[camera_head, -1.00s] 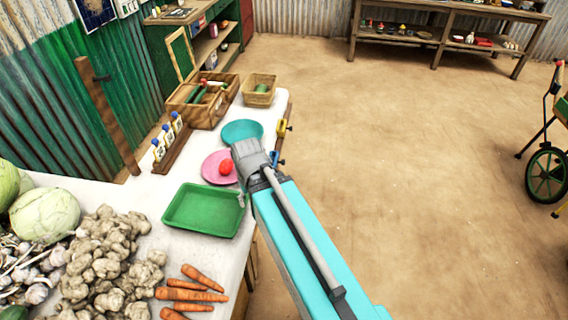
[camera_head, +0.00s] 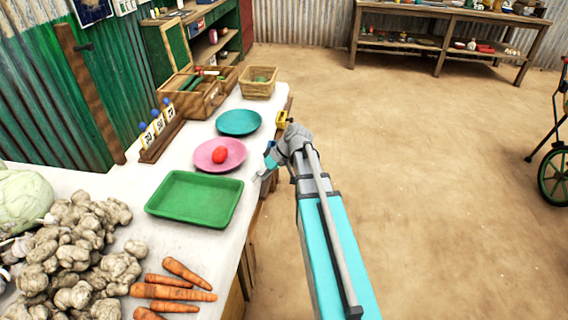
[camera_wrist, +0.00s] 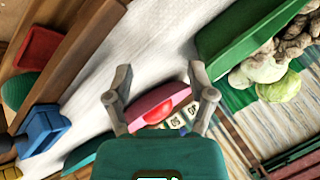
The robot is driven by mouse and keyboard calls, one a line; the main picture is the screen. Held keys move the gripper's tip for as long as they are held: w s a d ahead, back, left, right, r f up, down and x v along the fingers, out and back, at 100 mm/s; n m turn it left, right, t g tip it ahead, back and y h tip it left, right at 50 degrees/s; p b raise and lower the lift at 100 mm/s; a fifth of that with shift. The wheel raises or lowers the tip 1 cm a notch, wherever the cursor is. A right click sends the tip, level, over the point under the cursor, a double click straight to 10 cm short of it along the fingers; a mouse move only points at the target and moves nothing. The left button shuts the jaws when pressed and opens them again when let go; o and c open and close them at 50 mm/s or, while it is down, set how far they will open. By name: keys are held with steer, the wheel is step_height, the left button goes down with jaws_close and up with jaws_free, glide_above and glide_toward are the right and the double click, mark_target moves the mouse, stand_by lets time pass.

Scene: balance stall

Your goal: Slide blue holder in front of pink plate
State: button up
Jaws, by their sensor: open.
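The blue holder (camera_wrist: 42,130) sits at the table's edge in the wrist view, left of my fingers and apart from them. In the head view my gripper mostly hides it. The pink plate (camera_head: 208,160) carries a red tomato (camera_head: 219,155) and lies near the table's right edge, between the green tray and teal plate. It also shows between my fingers in the wrist view (camera_wrist: 150,107). My gripper (camera_head: 261,173) is open and empty beside the table edge, close to the plate's right side. Its two fingers (camera_wrist: 160,98) are spread in the wrist view.
A green tray (camera_head: 195,222) and teal plate (camera_head: 238,122) flank the pink plate. A yellow holder (camera_head: 282,119) is at the edge farther back. Carrots (camera_head: 175,292) and root vegetables (camera_head: 75,250) fill the near table.

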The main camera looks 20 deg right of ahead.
steer(key=w+d+f+n+t+y+b, duration=0.2)
steer(key=d+b, duration=0.4)
steer(key=d, duration=0.3)
steer(key=w+d+f+n+t+y+b, duration=0.1)
steer(key=w+d+n+t+y+b, duration=0.1)
steer(key=d+b, duration=0.4)
steer(key=w+d+f+n+t+y+b, duration=0.2)
steer(key=d+b, duration=0.4)
steer(key=d, duration=0.5)
steer(key=shift+w+d+f+n+t+y, duration=0.15)
steer(key=shift+d+f+n+t+y, duration=0.25)
steer(key=shift+t, duration=0.6)
steer(key=shift+a+r, duration=0.1)
steer(key=shift+a, duration=0.05)
steer(key=x, duration=1.3)
steer(key=shift+w+a+r, duration=0.1)
steer(key=shift+w+a, duration=0.15)
steer(key=shift+a, duration=0.05)
jaws_close()
